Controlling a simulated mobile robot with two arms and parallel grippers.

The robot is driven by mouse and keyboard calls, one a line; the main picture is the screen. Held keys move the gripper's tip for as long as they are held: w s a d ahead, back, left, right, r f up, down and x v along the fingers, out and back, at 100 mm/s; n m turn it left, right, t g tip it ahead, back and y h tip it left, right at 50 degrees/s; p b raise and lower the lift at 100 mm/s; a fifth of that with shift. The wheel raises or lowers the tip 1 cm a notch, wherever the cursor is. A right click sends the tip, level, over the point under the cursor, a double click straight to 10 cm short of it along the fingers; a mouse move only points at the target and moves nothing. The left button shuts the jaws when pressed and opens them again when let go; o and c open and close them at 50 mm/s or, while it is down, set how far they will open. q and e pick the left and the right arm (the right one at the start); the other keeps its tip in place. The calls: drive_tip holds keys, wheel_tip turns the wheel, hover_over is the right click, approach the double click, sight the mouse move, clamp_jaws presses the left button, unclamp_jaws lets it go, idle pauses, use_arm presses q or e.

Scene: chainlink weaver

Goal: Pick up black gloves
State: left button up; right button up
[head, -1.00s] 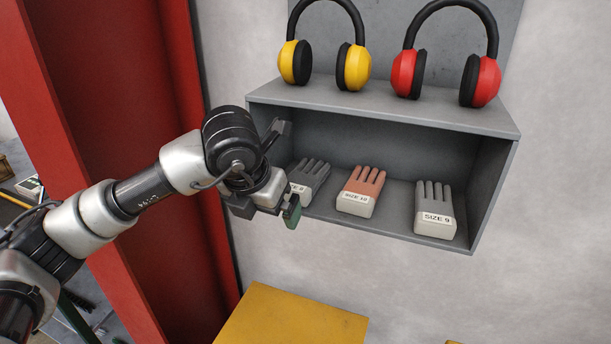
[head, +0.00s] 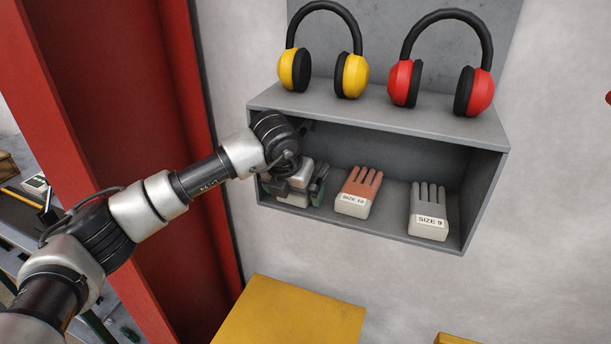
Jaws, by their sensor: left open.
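The dark gloves (head: 318,180) stand at the left end of the grey wall shelf, largely hidden behind my left gripper. Only part of their dark fingers and pale base shows. My left gripper (head: 292,192) is inside the shelf's left end, right at these gloves, with its jaws open. I cannot tell whether the fingers touch the gloves. My right gripper is not in view.
Orange gloves (head: 358,193) and grey gloves (head: 428,212) marked size 9 stand further right in the shelf (head: 400,122). Yellow earmuffs (head: 352,76) and red earmuffs (head: 480,93) sit on top. A red post (head: 130,120) is at left, a yellow surface (head: 290,312) below.

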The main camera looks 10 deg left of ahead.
use_arm(q)
drive_tip(key=shift+f, duration=0.1)
drive_tip(key=shift+c, duration=0.2)
drive_tip(key=c, duration=0.9)
drive_tip(key=shift+c, duration=0.2)
drive_tip(key=shift+a, duration=0.2)
